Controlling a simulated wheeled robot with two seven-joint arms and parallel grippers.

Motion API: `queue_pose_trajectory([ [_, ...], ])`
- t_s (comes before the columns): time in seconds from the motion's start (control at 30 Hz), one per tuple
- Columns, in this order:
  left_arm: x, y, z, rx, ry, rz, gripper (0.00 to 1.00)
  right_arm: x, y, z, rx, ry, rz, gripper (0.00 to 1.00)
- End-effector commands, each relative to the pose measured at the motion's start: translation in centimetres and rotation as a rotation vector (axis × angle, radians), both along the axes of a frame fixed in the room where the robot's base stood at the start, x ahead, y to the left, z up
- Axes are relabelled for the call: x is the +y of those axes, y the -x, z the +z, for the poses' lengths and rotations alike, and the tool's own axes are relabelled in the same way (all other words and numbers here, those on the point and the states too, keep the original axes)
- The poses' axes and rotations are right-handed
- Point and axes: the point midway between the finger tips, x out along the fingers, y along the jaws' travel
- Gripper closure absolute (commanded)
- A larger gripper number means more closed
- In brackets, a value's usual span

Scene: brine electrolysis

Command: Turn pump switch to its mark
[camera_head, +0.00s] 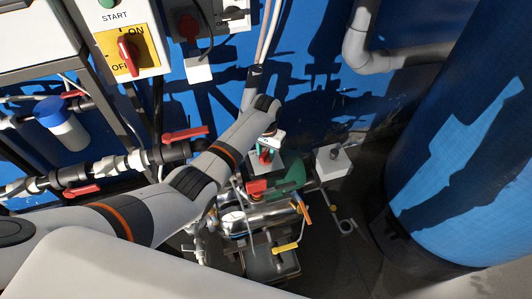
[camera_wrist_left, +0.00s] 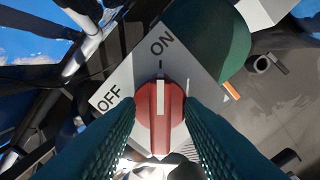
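The pump switch is a red round knob with a white stripe (camera_wrist_left: 160,120) on a white plate (camera_wrist_left: 112,92) lettered ON and OFF. In the left wrist view its stripe lines up with the short black mark beneath ON. In the head view the knob (camera_head: 265,157) shows small, below my left gripper (camera_head: 270,141). In the wrist view the two dark ribbed fingers of my left gripper (camera_wrist_left: 160,103) stand on either side of the knob, apart, with the knob between them. Whether they touch its rim is unclear. My right gripper is not in view.
A yellow ON/OFF panel with a red switch (camera_head: 128,55) hangs at upper left. Red-handled valves (camera_head: 185,134) and pipes run along the left. A metal pump (camera_head: 260,216) stands below the switch. A large blue tank (camera_head: 455,140) fills the right. Dark floor is open between.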

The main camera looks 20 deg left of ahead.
Motion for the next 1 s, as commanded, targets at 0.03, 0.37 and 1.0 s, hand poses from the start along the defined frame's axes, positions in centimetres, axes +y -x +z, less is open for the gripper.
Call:
queue_pose_trajectory([
  [0.03, -0.02, 0.0, -0.46, 0.001, 0.0, 0.0, 0.65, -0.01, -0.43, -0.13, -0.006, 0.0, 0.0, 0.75],
  [0.37, -0.04, -0.02, -0.86, -0.001, 0.0, -0.001, 0.65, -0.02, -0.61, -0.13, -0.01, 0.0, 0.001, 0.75],
  [1.0, -0.07, 0.01, -0.73, 0.001, 0.001, 0.046, 1.0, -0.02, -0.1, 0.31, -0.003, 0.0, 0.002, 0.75],
])
